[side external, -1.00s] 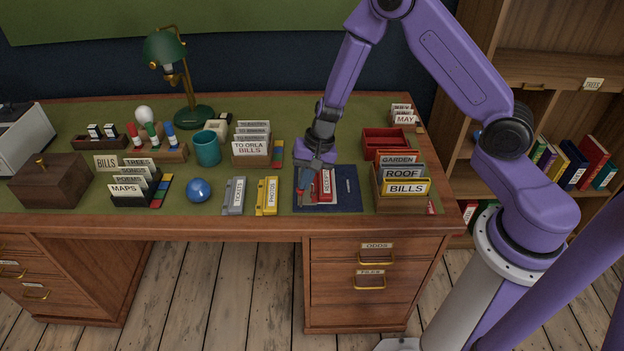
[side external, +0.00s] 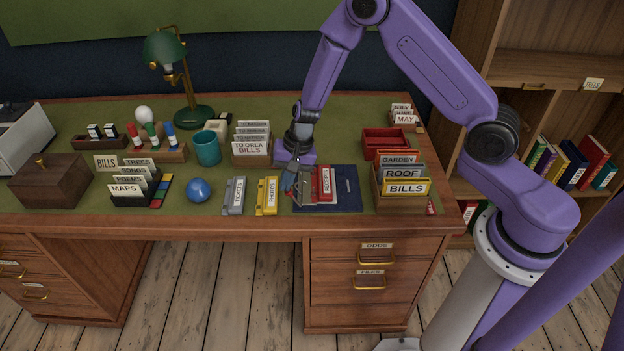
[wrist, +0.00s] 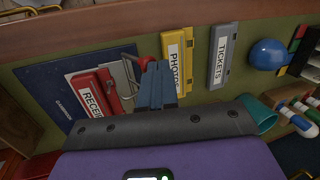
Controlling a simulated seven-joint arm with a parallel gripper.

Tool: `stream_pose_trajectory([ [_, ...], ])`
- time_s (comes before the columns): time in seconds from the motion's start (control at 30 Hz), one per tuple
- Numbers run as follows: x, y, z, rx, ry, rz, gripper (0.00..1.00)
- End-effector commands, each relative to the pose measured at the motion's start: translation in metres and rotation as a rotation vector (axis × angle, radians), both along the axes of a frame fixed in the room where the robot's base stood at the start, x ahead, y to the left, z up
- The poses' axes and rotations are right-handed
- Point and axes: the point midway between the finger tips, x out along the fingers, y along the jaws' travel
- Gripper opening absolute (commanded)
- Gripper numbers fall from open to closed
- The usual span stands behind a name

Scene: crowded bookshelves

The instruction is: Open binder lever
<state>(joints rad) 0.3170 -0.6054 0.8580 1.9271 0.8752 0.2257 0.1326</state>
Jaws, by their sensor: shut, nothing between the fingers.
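The navy binder (side external: 347,190) lies open on the desk, right of the yellow PHOTOS file; it also shows in the wrist view (wrist: 65,68). A red RECEIPTS piece (wrist: 93,92) lies on it, also seen in the side view (side external: 325,182). Beside that piece is a bent metal lever mechanism (wrist: 129,76), with a red part (wrist: 145,61) near my fingertips. My gripper (wrist: 158,82) is shut and empty, at the binder's left edge in the side view (side external: 288,187). The fingers partly hide the mechanism. I cannot tell whether they touch the lever or how far it is raised.
A yellow PHOTOS file (side external: 267,195) and a grey TICKETS file (side external: 234,196) lie just left. A blue ball (side external: 198,190) sits farther left. A BILLS card box (side external: 404,189) stands right of the binder, and the TO ORLA card box (side external: 252,147) stands behind.

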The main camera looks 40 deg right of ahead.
Motion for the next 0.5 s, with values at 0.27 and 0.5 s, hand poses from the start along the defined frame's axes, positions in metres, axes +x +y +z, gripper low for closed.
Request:
stream_pose_trajectory([
  [0.27,0.0101,0.0099,-0.0063,0.0,0.0,0.0,0.0],
  [0.5,0.0107,0.0103,-0.0069,0.0,0.0,-0.001,0.0],
])
